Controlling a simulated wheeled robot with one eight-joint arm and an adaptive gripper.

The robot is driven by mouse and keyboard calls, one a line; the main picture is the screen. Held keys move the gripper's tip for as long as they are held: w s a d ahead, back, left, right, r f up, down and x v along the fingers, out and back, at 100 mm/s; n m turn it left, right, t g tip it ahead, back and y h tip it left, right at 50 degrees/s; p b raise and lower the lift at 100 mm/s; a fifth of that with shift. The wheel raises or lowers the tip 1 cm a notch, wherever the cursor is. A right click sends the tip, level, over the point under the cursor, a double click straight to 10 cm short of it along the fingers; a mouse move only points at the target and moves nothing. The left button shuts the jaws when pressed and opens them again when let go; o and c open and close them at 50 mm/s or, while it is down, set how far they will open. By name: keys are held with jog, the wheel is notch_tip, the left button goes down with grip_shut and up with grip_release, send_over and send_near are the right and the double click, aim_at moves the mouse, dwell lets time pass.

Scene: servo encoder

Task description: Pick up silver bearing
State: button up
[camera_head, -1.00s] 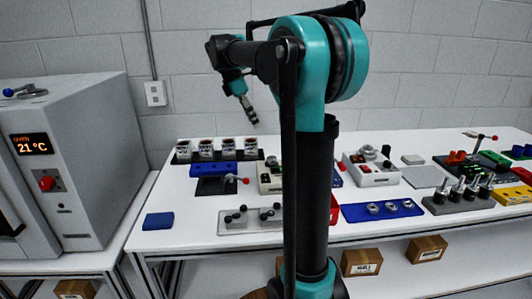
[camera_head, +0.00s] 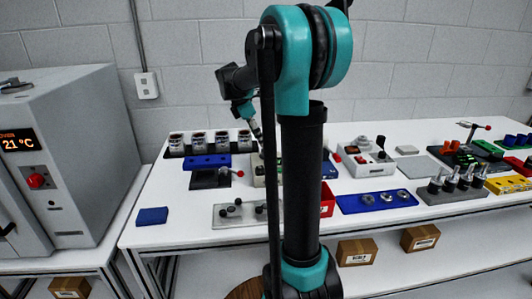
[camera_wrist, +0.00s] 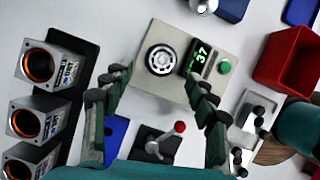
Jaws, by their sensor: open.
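My gripper (camera_wrist: 162,83) is open and empty in the wrist view. Its two fingers stand apart on the left and right, with the bearing beyond and between their tips. Silver ring-shaped parts also sit in a blue tray (camera_head: 351,204) right of the column.
Beside the device are a red bin (camera_wrist: 286,60), a black lever with a red knob (camera_wrist: 158,143) and a plate with black knobs (camera_wrist: 250,120). Several motors (camera_wrist: 42,63) stand in a rack at left. An oven (camera_head: 75,150) stands left of the table.

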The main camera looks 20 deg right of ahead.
aim_at(266, 150)
jog(key=x, duration=0.5)
jog(key=shift+s+d, duration=0.1)
jog(key=shift+s, duration=0.05)
grip_shut()
jog(key=shift+r, duration=0.2)
